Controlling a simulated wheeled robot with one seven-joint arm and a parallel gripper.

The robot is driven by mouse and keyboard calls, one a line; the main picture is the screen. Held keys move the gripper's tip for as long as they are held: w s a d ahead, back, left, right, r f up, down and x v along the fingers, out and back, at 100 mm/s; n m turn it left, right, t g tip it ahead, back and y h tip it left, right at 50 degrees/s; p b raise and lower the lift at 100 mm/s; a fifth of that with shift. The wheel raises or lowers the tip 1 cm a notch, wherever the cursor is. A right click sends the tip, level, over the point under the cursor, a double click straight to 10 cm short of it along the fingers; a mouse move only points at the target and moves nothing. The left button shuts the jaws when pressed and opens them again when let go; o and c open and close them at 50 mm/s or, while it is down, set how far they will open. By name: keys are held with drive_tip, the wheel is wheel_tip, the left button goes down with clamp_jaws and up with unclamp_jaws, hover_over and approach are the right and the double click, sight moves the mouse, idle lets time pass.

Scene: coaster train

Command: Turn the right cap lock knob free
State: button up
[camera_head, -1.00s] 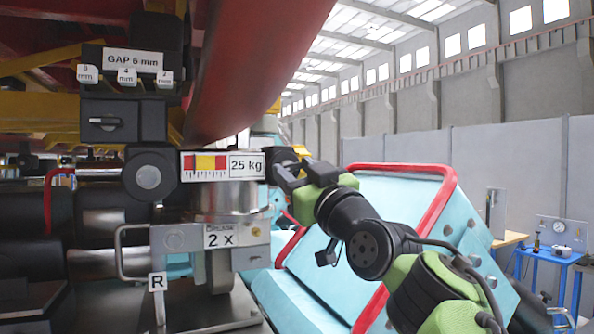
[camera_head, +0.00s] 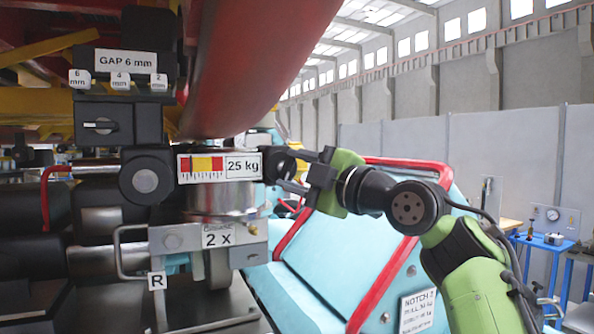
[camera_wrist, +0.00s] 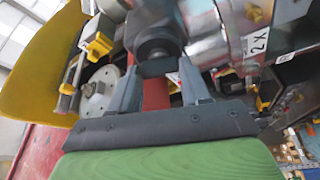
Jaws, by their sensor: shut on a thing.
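The right cap lock knob (camera_head: 279,164) is a dark round knob at the right end of the 25 kg scale plate (camera_head: 219,167). My gripper (camera_head: 291,173) reaches it from the right, one finger above the other. In the wrist view the knob's dark grip (camera_wrist: 158,67) sits between my two fingertips (camera_wrist: 158,74), and the gripper is shut on it. A round black housing (camera_wrist: 157,42) lies just beyond. My fingers partly hide the knob in the head view. A matching round black cap (camera_head: 146,180) is at the plate's left end.
A red curved beam (camera_head: 262,65) hangs close above. A "2 x" metal block (camera_head: 250,256) and a wire handle (camera_head: 119,252) sit below left. A light-blue panel with red rails (camera_head: 345,262) lies below my arm.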

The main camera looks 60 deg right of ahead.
drive_tip(key=shift+r+n+g+y, duration=0.15)
drive_tip(key=shift+n+g, duration=0.25)
drive_tip(key=shift+n, duration=0.7)
drive_tip(key=shift+n+g+y, duration=0.25)
drive_tip(key=shift+n+g, duration=0.15)
drive_tip(key=shift+n, duration=0.7)
drive_tip(key=o, duration=1.1)
drive_tip(key=shift+w, duration=0.1)
drive_tip(key=shift+c, duration=0.2)
drive_tip(key=s+a, duration=0.2)
drive_tip(key=s, duration=1.3)
drive_tip(key=shift+s, duration=0.4)
